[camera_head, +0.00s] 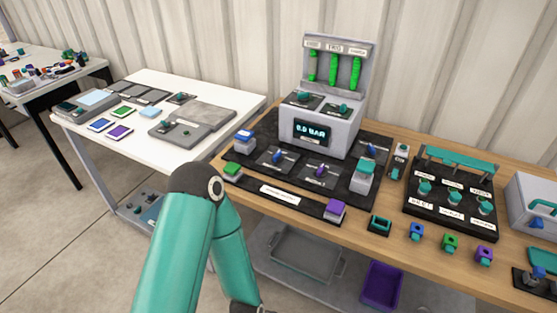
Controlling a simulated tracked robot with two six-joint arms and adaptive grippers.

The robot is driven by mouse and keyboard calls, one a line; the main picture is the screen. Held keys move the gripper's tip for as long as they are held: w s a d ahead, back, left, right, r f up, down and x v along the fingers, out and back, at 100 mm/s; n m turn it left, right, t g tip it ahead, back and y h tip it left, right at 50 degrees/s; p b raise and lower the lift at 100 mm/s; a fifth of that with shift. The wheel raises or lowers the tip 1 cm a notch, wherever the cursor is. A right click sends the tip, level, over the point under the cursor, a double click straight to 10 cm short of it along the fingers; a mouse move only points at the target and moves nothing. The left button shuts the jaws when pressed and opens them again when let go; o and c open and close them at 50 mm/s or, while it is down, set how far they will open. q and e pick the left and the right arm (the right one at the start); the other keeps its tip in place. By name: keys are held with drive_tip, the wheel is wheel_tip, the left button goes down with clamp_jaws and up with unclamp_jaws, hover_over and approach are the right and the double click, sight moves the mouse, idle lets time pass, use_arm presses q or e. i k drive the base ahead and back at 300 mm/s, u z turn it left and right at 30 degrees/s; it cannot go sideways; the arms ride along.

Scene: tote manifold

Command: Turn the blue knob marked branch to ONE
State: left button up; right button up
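The black panel (262,170) with a grey console (322,128) lies on the wooden bench. Small blue knobs sit on its dark plates: one at the left (277,155), a bluish-purple one near the middle (320,170) and one at the right (371,149). Their labels are too small to read, so I cannot tell which is marked branch or where each points. A teal arm of mine (180,250) rises from the bottom, bends in front of the panel's left end and goes down out of the picture. Neither gripper shows, and nothing of mine touches the knobs.
The console display (312,132) seems to read 0.0 BAR, below three green columns (333,68). Blue, green and purple-topped blocks stand around the panel. A black board with teal knobs (450,199) and a grey case (535,201) stand at right. A white table (228,91) stands at left.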

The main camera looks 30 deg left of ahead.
sight(277, 158)
drive_tip(key=u, duration=0.1)
drive_tip(key=k, duration=1)
drive_tip(key=u, duration=0.8)
drive_tip(key=i, duration=0.85)
drive_tip(key=z, duration=0.25)
